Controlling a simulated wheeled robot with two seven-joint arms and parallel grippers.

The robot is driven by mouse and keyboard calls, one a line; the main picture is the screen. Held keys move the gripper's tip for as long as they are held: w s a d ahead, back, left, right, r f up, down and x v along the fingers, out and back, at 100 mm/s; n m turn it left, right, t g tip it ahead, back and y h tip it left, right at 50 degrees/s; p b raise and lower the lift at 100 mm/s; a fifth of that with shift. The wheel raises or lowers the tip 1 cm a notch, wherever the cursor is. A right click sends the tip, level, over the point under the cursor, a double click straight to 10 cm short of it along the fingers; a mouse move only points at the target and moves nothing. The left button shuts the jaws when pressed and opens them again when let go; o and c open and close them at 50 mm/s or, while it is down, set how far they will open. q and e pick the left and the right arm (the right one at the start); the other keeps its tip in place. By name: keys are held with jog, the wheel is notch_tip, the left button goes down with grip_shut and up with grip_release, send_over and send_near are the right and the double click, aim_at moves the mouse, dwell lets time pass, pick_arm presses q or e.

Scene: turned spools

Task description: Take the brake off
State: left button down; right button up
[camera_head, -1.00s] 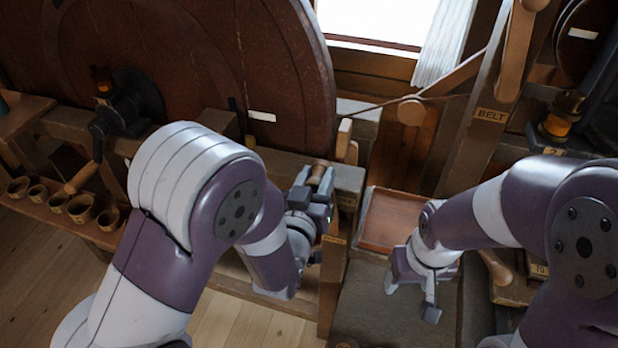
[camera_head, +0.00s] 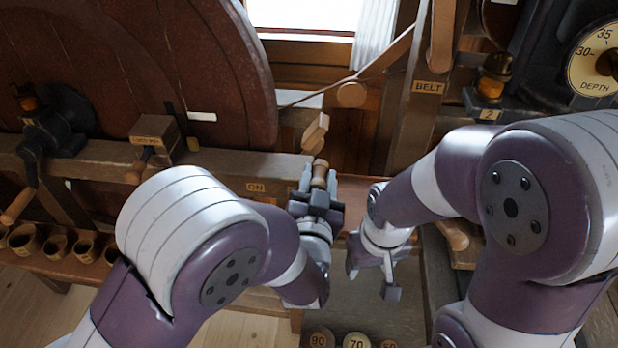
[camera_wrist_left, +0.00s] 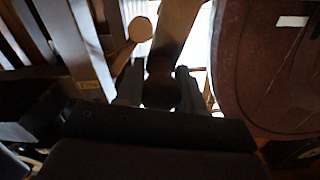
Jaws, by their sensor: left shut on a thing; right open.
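My left gripper (camera_head: 320,183) is shut on a turned wooden handle (camera_head: 320,172) in the middle of the head view. A pale wooden lever piece (camera_head: 315,132) leans to the right just behind the handle; how they join is unclear. An "ON" plate (camera_head: 256,187) is on the beam to the left of the gripper. In the left wrist view the handle (camera_wrist_left: 160,82) is a dark shape between the two fingers. My right gripper (camera_head: 372,275) is open and empty, pointing down, to the right of the left one.
A large reddish-brown wheel (camera_head: 170,60) stands behind the beam (camera_head: 225,167). A post with a "BELT" plate (camera_head: 428,87) and a depth dial (camera_head: 597,60) are at the right. Several small cups (camera_head: 55,245) line a shelf at left. Numbered round pieces (camera_head: 355,341) lie at the bottom.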

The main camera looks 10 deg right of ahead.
pick_arm(q)
jog(key=shift+d, duration=0.1)
jog(key=c, duration=1.1)
grip_release()
jog(key=o, duration=0.4)
jog(key=shift+d, duration=0.2)
jog(key=shift+s+a, duration=0.1)
jog(key=shift+s, duration=0.15)
jog(key=b+v, duration=0.1)
jog(key=v, duration=1.1)
jog(key=shift+s+b, duration=0.2)
jog(key=shift+b, duration=0.15)
